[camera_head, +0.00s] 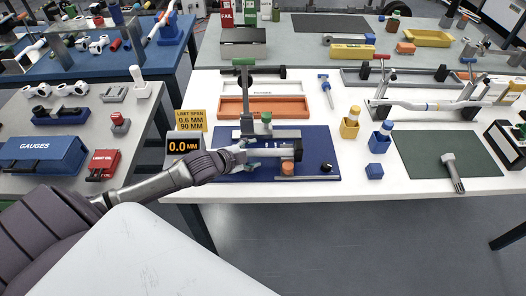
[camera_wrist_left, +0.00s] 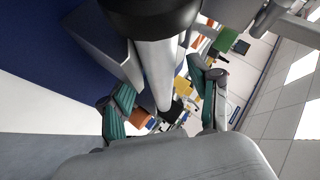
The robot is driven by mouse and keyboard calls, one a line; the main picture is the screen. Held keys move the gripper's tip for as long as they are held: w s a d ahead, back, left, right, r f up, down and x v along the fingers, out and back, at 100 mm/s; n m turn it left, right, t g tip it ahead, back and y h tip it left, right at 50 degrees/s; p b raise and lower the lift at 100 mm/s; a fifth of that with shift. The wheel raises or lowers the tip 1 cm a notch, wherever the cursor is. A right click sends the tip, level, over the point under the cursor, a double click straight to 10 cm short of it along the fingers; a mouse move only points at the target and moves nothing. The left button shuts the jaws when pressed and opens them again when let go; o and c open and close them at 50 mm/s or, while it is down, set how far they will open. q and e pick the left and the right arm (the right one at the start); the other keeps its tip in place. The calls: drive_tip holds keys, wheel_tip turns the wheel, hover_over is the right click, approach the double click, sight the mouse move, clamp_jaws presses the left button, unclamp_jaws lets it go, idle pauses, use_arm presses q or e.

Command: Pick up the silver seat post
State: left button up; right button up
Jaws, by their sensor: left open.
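The silver seat post (camera_head: 269,151) lies level above the blue mat (camera_head: 318,145), with a dark part at its right end. My left gripper (camera_head: 250,154) is at the post's left part, its teal-padded fingers spread to either side. In the left wrist view the silver tube (camera_wrist_left: 154,72) runs between the open fingers of the left gripper (camera_wrist_left: 163,100), with a gap visible on the right side. Whether a finger touches the tube cannot be told. The right gripper is not in view.
A green-topped stand (camera_head: 245,95) rises just behind the post. A display reading 0.0 MM (camera_head: 183,146) stands left.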

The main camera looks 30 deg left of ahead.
use_arm(q)
clamp_jaws()
drive_tip(key=shift+r, duration=0.15)
